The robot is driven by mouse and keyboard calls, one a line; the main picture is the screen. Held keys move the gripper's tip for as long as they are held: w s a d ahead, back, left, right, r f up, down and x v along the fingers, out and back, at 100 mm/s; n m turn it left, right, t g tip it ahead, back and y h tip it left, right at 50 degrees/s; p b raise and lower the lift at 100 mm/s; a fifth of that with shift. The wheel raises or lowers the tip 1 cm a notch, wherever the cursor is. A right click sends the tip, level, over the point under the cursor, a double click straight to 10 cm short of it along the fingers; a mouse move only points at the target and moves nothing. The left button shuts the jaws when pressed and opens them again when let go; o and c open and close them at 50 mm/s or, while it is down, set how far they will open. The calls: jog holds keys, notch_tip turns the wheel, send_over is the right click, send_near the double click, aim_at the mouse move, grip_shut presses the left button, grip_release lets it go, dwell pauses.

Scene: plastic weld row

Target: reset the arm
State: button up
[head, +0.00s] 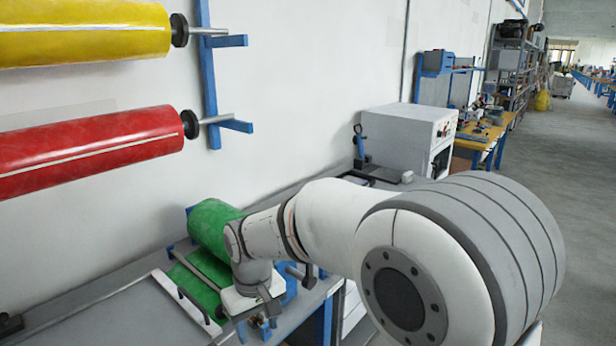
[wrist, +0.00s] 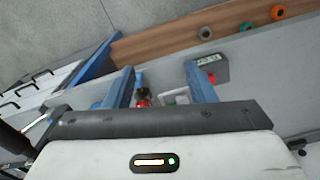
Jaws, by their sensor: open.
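My arm reaches from the right over the grey workbench (head: 100,291) in the head view. My gripper (head: 258,322) points down at its end, near the bench's front edge, and is partly hidden by my wrist. In the wrist view my gripper (wrist: 159,70) shows two blue fingers set wide apart, with nothing held between them. Beyond the fingers lie a small red-tipped item (wrist: 143,97) and a grey box (wrist: 208,69) with a red button and a small display; the right finger partly covers the box.
A green roll (head: 212,226) lies beside my wrist, with green sheet under a bar. Red (head: 90,150) and yellow (head: 80,32) rolls hang on the wall. A white machine (head: 400,137) stands behind my arm. Small rings, one orange (wrist: 277,13), lie on a brown strip (wrist: 170,40).

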jog(key=s+d+r+m, duration=0.1)
jog(key=s+d, duration=0.3)
jog(key=d, duration=0.4)
jog(key=s+d+r+m+t, duration=0.1)
jog(key=s+d+m, duration=0.2)
jog(key=s+d, duration=0.2)
jog(key=s+d+r+m+t, duration=0.1)
jog(key=s+d+m, duration=0.2)
jog(key=d, duration=0.9)
jog(key=shift+s+r, duration=0.3)
jog(key=shift+s, duration=0.6)
